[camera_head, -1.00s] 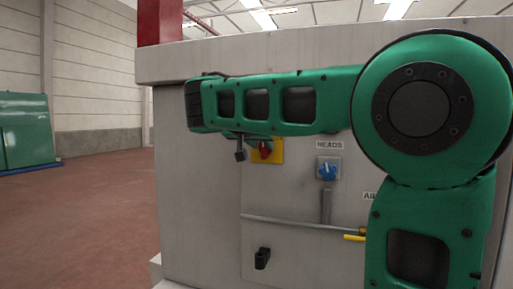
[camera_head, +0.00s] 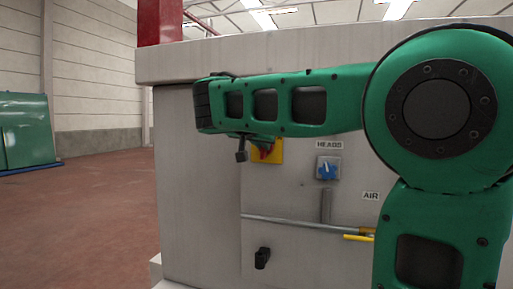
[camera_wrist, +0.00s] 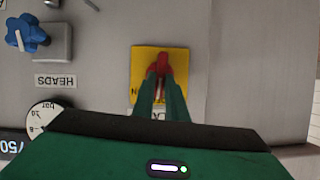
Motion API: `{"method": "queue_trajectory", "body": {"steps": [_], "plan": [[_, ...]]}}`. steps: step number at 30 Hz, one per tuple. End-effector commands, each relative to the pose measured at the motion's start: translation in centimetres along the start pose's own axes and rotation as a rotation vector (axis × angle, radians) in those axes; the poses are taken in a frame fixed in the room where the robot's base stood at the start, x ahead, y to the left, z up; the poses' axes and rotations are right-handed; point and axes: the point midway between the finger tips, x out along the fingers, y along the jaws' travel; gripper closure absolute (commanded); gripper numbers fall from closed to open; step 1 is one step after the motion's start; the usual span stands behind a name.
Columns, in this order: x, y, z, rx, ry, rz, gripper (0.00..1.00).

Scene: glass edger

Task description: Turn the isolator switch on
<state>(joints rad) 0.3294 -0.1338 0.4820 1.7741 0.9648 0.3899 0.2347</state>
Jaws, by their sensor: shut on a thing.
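The isolator switch is a red handle (camera_wrist: 162,62) on a yellow plate (camera_wrist: 143,62) in the wrist view. In the head view the yellow plate (camera_head: 276,152) shows on the grey machine front, and the red handle (camera_head: 265,153) is partly hidden by my arm. My gripper (camera_wrist: 162,80) is shut on the red handle, with its two green fingers on either side of it. The fingers hide part of the plate and its lettering. In the wrist view the handle lies roughly along the finger direction.
A blue knob (camera_head: 327,169) under a HEADS label (camera_head: 329,145) is to the right of the switch. Below are a grey pipe with a yellow lever (camera_head: 358,238) and a black handle (camera_head: 262,258). A gauge (camera_wrist: 45,118) shows in the wrist view. Open floor (camera_head: 85,220) lies left.

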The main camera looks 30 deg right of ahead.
Motion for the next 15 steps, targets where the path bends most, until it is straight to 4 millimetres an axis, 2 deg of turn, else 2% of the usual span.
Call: {"method": "queue_trajectory", "body": {"steps": [15], "plan": [[0.08,0.78,-0.02,0.418,0.005,-0.178,1.00]]}}
